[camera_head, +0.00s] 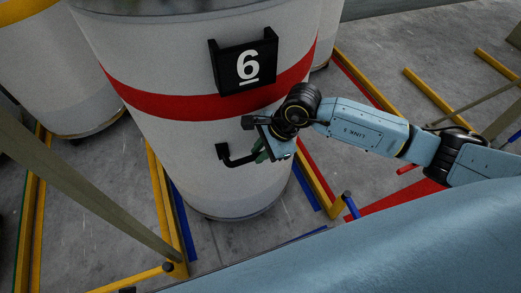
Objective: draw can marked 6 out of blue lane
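The can marked 6 (190,137) is a large white drum with a red band and a black plate (245,65) reading 6. It stands upright on the floor between blue strips, one at its left (184,228) and one at its right (305,186). A black handle (238,160) sticks out low on its near side. My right gripper (263,152) is at the right part of this handle, with greenish fingers close to it. The wrist hides the fingertips, so whether they close on the handle is unclear. My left gripper is out of view.
Another white can (55,75) stands at the left. Red strips (395,198) mark the floor at right. Bare floor shows in front of the can.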

